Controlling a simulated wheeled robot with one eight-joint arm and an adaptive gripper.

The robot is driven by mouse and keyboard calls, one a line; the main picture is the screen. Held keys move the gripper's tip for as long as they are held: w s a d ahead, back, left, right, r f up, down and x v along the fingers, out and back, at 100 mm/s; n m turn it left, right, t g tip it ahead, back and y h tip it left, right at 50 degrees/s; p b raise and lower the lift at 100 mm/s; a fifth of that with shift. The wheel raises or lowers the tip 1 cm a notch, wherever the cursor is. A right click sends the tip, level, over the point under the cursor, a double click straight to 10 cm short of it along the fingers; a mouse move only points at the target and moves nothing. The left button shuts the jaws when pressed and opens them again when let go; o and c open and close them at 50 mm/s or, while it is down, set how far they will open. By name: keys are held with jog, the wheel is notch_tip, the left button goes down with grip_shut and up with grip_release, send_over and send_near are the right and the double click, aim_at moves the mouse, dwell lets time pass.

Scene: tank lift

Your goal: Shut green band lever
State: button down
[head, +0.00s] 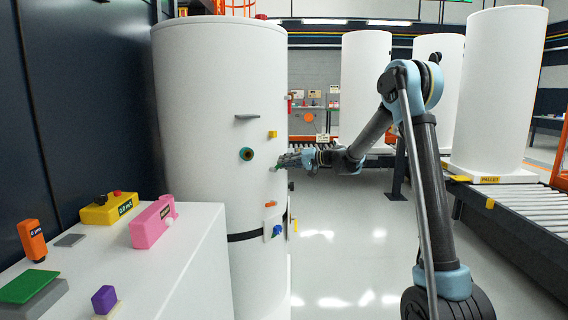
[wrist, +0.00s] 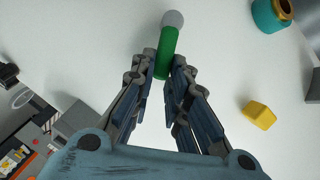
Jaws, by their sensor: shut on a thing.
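The green lever (wrist: 167,47) is a green rod with a grey ball end, on the face of the white tank (head: 200,120). In the wrist view my gripper (wrist: 165,66) has its fingertips on either side of the rod, shut on it, with the ball end beyond the tips. In the head view my gripper (head: 287,161) is at the tank's right side. The lever is mostly hidden there by my gripper, with only a bit of green showing.
A teal round fitting (head: 246,154) and a yellow block (head: 272,134) sit on the tank near my gripper. An orange handle (head: 271,204) and a blue knob (head: 277,230) are lower down. A white bench (head: 150,262) with coloured boxes stands at front left.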

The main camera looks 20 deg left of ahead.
jog(key=shift+w+d+f+m+g+y, duration=0.15)
jog(key=shift+w+f+m+y, duration=0.2)
jog(key=shift+m, duration=0.3)
jog(key=shift+w+d+f+m+g+y, duration=0.15)
jog(key=shift+f+m+y, duration=0.25)
jog(key=shift+m, duration=0.25)
jog(key=shift+a+f, duration=0.1)
jog(key=c, duration=1.6)
grip_release()
jog(key=shift+o, duration=0.2)
jog(key=shift+s, duration=0.1)
jog(key=d, duration=1.2)
jog(key=shift+s+r, duration=0.4)
jog(key=shift+r, duration=0.05)
